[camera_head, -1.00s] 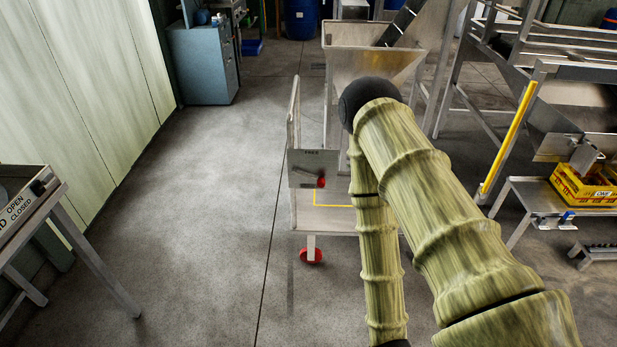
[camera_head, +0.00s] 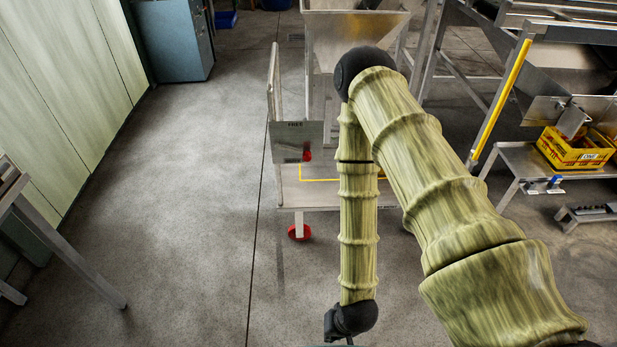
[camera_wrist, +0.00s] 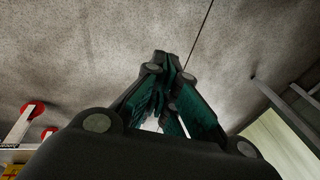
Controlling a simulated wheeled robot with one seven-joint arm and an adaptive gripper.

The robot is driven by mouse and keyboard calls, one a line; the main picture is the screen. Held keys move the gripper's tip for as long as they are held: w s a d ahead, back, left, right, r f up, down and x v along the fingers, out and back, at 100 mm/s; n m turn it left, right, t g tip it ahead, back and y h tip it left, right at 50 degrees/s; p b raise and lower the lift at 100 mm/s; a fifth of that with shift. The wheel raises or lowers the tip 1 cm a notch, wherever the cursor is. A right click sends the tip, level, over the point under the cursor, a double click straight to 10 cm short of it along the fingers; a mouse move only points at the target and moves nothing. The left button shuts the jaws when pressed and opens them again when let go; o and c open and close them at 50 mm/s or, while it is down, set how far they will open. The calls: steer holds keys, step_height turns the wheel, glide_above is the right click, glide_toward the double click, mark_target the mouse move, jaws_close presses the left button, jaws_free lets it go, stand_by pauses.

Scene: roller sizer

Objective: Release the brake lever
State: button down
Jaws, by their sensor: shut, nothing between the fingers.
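A grey metal panel (camera_head: 284,142) with a small label is fixed to the side of the wheeled hopper cart (camera_head: 338,195). A red-tipped part (camera_head: 307,155), which looks like the lever handle, sits at the panel's lower right. The lever's exact position is too small to tell. My gripper (camera_wrist: 168,68) is shut and empty in the wrist view, over bare floor and apart from the cart. In the head view only my dark wrist shows at the bottom edge, in front of the cart; the fingers are out of frame.
A red wheel (camera_head: 299,232) stands under the cart's front left; red wheels also show in the wrist view (camera_wrist: 33,110). A yellow crate (camera_head: 575,150) sits on a low metal table at right. A metal stand (camera_head: 70,250) is at left. Floor between stand and cart is clear.

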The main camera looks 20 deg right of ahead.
steer(key=w+a+f+m+t+y+b, duration=0.1)
steer(key=w+a+f+m+t+b, duration=0.2)
steer(key=w, duration=0.4)
steer(key=w+a+f+m+t+y+b, duration=0.1)
steer(key=w+a+f+m+b, duration=0.35)
steer(key=w, duration=0.25)
steer(key=w+m+t+b, duration=0.6)
steer(key=w+m+b, duration=0.1)
steer(key=w, duration=0.6)
steer(key=w+d+r+m+t+h+b, duration=0.4)
steer(key=w+d+m+b, duration=0.2)
steer(key=w+d+m, duration=0.2)
steer(key=w+d+r+m+t+h+b, duration=0.3)
steer(key=w+d+r+m+h+b, duration=0.2)
steer(key=w+d+m+b, duration=0.2)
steer(key=w+d+m, duration=0.2)
steer(key=w+m, duration=0.1)
steer(key=m, duration=0.1)
steer(key=shift+t+b, duration=0.3)
steer(key=shift+t, duration=0.1)
steer(key=shift+w+m, duration=0.15)
steer(key=shift+m, duration=0.1)
steer(key=w+d+r+b, duration=0.2)
steer(key=w+r, duration=0.4)
steer(key=w, duration=0.3)
steer(key=shift+w+r+b, duration=0.15)
steer(key=shift+r+b, duration=0.05)
steer(key=shift+b, duration=0.5)
